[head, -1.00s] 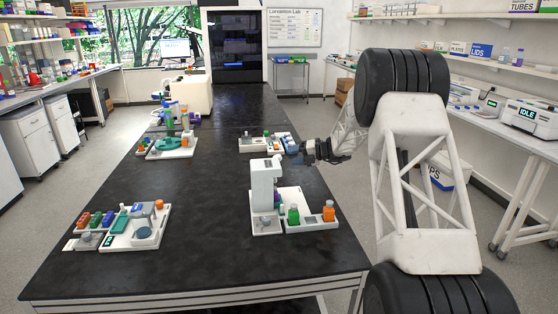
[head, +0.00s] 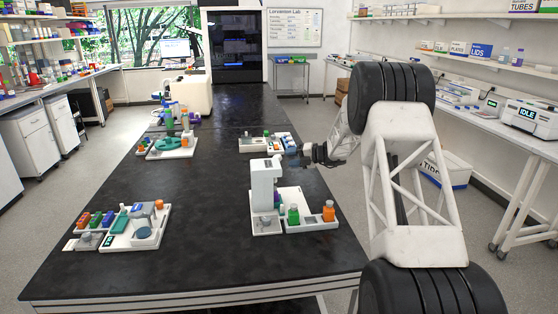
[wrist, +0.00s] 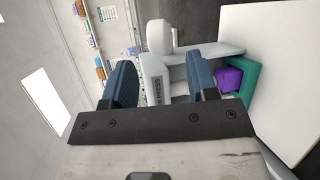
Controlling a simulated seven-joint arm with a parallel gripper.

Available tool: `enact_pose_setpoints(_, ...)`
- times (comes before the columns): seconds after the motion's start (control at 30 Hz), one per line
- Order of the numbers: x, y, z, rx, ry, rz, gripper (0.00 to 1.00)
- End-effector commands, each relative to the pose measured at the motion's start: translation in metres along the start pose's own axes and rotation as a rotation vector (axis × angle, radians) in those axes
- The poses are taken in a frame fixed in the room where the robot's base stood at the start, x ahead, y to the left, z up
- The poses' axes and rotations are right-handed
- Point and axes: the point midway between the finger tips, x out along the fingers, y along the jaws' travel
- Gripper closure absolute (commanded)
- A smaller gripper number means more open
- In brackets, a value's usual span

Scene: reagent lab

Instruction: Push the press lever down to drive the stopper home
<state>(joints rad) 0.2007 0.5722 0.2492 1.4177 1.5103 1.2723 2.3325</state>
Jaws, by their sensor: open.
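The white press (head: 263,195) stands upright on its base on the black bench; its head and lever (head: 276,160) are at the top. My gripper (head: 291,152) is open, close to the right of the press top. In the wrist view the two blue fingers of my gripper (wrist: 163,82) stand apart, with part of the white press (wrist: 155,76) showing between and beyond them. I cannot tell whether they touch it. A purple piece (wrist: 228,79) sits in a teal holder (wrist: 248,82) beside the right finger. The stopper cannot be clearly made out.
A white tray (head: 312,227) with a green-capped bottle (head: 293,214) and an orange-capped bottle (head: 328,211) adjoins the press. Another rack (head: 262,146) stands behind. More lab trays stand on the left. The middle of the bench is clear.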

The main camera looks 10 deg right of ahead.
Motion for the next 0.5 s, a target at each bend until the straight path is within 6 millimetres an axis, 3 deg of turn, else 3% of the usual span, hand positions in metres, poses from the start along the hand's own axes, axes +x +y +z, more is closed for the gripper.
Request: enact_pose_setpoints(0.5,0.054,0.000,0.000,-0.001,0.000,0.000,0.47)
